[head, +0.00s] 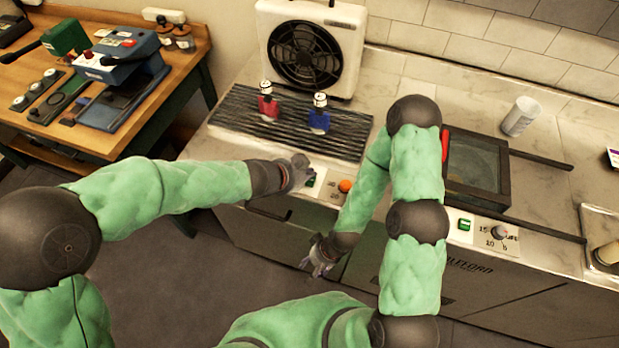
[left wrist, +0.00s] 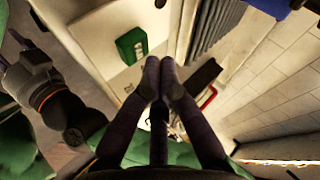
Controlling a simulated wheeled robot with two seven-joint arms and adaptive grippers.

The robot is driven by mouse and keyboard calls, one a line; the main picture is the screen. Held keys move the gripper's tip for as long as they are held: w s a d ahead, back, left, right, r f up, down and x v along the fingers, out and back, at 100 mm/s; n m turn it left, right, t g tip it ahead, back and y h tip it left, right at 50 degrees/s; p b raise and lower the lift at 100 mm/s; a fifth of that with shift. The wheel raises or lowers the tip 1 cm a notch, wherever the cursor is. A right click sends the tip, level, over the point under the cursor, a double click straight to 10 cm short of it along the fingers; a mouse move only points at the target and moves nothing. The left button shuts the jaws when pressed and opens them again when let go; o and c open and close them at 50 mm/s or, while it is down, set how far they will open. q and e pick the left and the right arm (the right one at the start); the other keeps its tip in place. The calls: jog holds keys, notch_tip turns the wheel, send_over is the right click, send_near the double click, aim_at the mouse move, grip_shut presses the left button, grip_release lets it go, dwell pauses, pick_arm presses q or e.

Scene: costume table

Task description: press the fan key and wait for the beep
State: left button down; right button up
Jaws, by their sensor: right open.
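A white box fan (head: 345,50) with a dark round grille stands at the back of the counter. A green key (head: 313,181) sits on the left front panel, beside an orange knob (head: 345,186); the key also shows in the left wrist view (left wrist: 132,45). My left gripper (head: 303,172) is shut and empty, just above and beside this key. In the left wrist view its fingertips (left wrist: 160,75) meet right of the key; I cannot tell whether they touch the panel. My right gripper (head: 320,262) is open and empty, low in front of the counter.
Red (head: 268,105) and blue (head: 319,118) bottles stand on a ribbed black mat (head: 230,118). Another green key (head: 465,224) with a dial is on the right panel, before a dark glass-topped press (head: 480,170). A white cup (head: 521,116) stands behind. A wooden table (head: 110,140) is at left.

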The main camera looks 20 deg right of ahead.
aim_at(308, 182)
pick_arm(q)
jog(key=shift+f, duration=0.1)
jog(key=shift+f+b, duration=0.35)
jog(key=shift+f+b, duration=0.4)
jog(key=shift+f, duration=0.05)
dwell(0.8)
jog(key=shift+r, duration=0.2)
jog(key=shift+r+p, duration=0.75)
jog(key=shift+p, duration=0.2)
notch_tip(308, 182, up, 5)
jog(key=p, duration=0.5)
